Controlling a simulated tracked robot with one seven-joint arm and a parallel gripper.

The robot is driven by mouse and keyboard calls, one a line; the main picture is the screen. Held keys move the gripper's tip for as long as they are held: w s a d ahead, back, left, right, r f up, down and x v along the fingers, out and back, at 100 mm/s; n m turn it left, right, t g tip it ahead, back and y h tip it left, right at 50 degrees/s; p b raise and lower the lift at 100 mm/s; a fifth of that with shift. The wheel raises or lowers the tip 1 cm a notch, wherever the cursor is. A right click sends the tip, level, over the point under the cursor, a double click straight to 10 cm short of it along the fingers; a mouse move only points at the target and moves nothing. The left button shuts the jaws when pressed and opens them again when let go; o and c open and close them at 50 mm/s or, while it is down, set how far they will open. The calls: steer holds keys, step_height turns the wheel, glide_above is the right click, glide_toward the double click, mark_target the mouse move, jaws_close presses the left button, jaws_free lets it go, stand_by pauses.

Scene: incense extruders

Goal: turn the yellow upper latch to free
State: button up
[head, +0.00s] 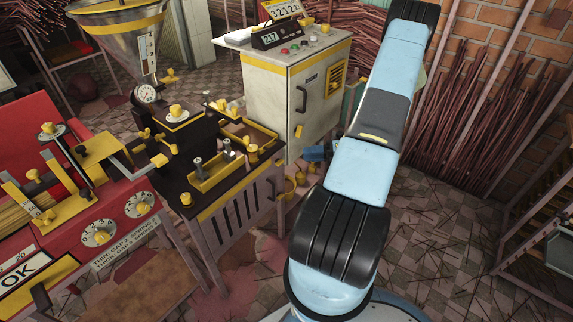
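Several yellow knobs and levers show on the dark extruder machine (232,190); one yellow lever (222,104) sticks up near its back edge. Another small yellow latch-like piece (299,130) is on the front of the grey cabinet (270,85), below a black handle. I cannot tell which of these is the upper latch, nor whether any is locked or free. My blue arm rises from the bottom right to the top edge, to the right of the machine and cabinet. My gripper is not in view.
A red machine (115,195) with dials and an OK sign stands at the left. A metal hopper (118,30) rises above the extruder. Bundles of reddish sticks (460,125) lean on the back wall. A rack (545,215) stands at the right. Tiled floor (430,230) with scattered sticks lies between.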

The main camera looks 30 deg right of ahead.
mark_target(282, 163)
step_height(282, 163, down, 8)
steer(key=s+d+m+t+h, duration=0.2)
steer(key=d+m+t, duration=0.15)
steer(key=m, duration=0.25)
steer(key=shift+t, duration=0.45)
steer(key=x, duration=1.3)
steer(key=shift+a, duration=0.55)
jaws_close()
steer(key=shift+d, duration=0.1)
